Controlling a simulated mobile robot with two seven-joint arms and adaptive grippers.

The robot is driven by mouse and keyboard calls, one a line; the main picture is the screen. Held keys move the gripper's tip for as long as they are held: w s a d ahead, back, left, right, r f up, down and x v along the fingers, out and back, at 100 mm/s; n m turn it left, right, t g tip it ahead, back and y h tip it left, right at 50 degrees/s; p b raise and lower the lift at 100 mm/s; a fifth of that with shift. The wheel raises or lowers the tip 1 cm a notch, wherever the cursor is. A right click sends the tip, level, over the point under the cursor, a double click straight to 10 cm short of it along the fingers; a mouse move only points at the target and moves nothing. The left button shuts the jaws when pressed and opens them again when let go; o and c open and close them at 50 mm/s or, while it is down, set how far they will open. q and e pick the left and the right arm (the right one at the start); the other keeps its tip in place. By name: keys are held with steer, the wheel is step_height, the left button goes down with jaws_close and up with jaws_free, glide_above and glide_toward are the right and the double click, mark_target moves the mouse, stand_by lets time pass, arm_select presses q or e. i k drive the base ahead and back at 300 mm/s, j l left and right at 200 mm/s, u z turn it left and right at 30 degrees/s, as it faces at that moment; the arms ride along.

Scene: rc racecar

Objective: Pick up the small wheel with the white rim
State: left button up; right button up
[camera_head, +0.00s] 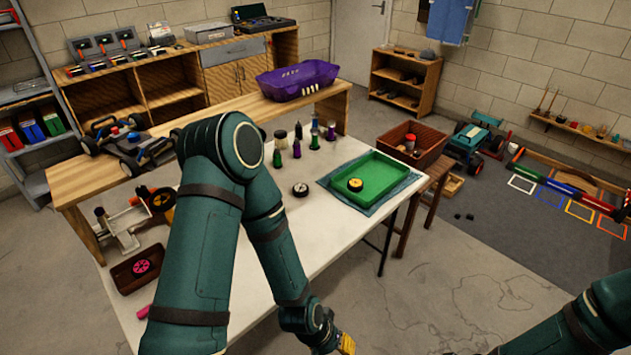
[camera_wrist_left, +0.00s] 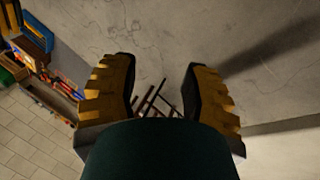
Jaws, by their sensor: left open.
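A small black wheel with a pale, whitish rim (camera_head: 300,189) lies flat on the white-topped table (camera_head: 330,232), left of the green tray (camera_head: 385,172). My left gripper (camera_head: 346,344) is at the bottom edge of the head view, past the near side of the table and well away from the wheel. In the left wrist view my left gripper (camera_wrist_left: 160,85) shows two yellow fingers spread apart with nothing between them; the floor lies beyond. The wheel is not visible in that view. My right arm enters at the lower right of the head view; its gripper is out of frame.
The green tray holds a yellow-rimmed wheel (camera_head: 355,184). Several bottles (camera_head: 297,148) stand behind the white-rimmed wheel. A pink wheel (camera_head: 141,267) lies in a brown tray at left. The table's near right area is clear.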

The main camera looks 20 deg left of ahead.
mark_target(300, 191)
steer(key=i+l, duration=0.1)
steer(key=i, duration=0.55)
steer(key=i+l+u, duration=0.1)
steer(key=i, duration=0.55)
steer(key=i+j, duration=0.5)
